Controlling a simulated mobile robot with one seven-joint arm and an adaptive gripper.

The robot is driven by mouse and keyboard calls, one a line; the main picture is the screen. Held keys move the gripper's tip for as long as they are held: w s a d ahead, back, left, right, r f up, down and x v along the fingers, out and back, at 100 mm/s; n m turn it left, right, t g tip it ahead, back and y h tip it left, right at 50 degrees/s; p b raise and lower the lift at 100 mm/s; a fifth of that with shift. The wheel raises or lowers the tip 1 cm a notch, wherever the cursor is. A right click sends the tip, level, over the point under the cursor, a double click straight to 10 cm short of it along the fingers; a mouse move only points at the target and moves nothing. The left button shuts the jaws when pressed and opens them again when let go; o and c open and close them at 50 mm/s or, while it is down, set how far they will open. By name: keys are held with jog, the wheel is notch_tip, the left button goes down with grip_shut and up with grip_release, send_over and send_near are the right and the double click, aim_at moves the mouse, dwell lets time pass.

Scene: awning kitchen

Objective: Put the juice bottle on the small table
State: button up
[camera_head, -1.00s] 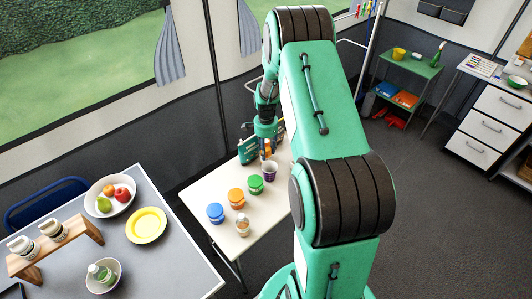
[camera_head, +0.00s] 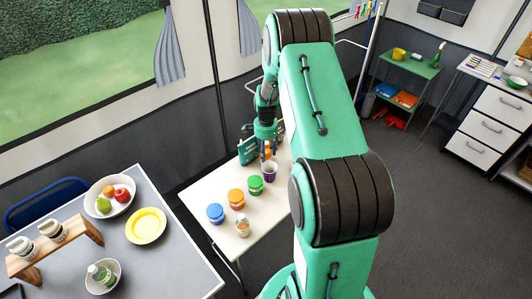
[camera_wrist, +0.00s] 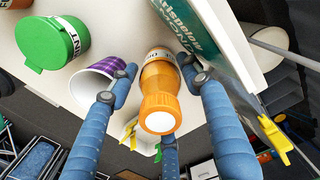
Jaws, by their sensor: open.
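The orange juice bottle (camera_wrist: 158,78) with an orange cap stands on the white table (camera_head: 202,192). It also shows small below my gripper in the head view (camera_head: 268,155). My gripper (camera_wrist: 157,70) is open, with its blue fingers spread around the bottle; gaps show between fingers and bottle. In the head view, my gripper (camera_head: 266,147) is at the far end of the white table. A purple cup (camera_wrist: 92,82) is close beside the left finger; it also shows in the head view (camera_head: 270,172).
Green (camera_head: 255,185), orange (camera_head: 236,198) and blue (camera_head: 215,213) lidded jars and a small bottle (camera_head: 243,226) stand on the white table. A teal-and-white box (camera_wrist: 205,35) stands close right of the bottle. A grey table (camera_head: 165,265) holds a fruit bowl (camera_head: 96,207) and yellow plate (camera_head: 147,226).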

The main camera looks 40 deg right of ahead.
notch_tip(320, 180, up, 12)
jog(key=shift+r+p, duration=0.1)
jog(key=shift+p, duration=1)
jog(key=shift+a+r, duration=0.1)
jog(key=s+a+r+n+t, duration=0.1)
jog(key=s+a+r+n, duration=0.25)
jog(key=a+r, duration=0.8)
jog(key=s+a+r+n+t, duration=0.15)
jog(key=a+r+n, duration=0.35)
jog(key=a+r, duration=0.65)
jog(key=s+a+r+n+t, duration=0.1)
jog(key=s+a+r+n, duration=0.2)
jog(key=s, duration=0.4)
jog(key=s+a+r+n+t, duration=0.1)
jog(key=s+a+r+n, duration=0.2)
jog(key=s+a, duration=0.3)
jog(key=s+a+r+n+t, duration=0.1)
jog(key=s+a+r+n, duration=0.2)
jog(key=s, duration=0.7)
jog(key=shift+a+r, duration=0.9)
jog(key=shift+s+n, duration=0.1)
jog(key=shift+n, duration=0.15)
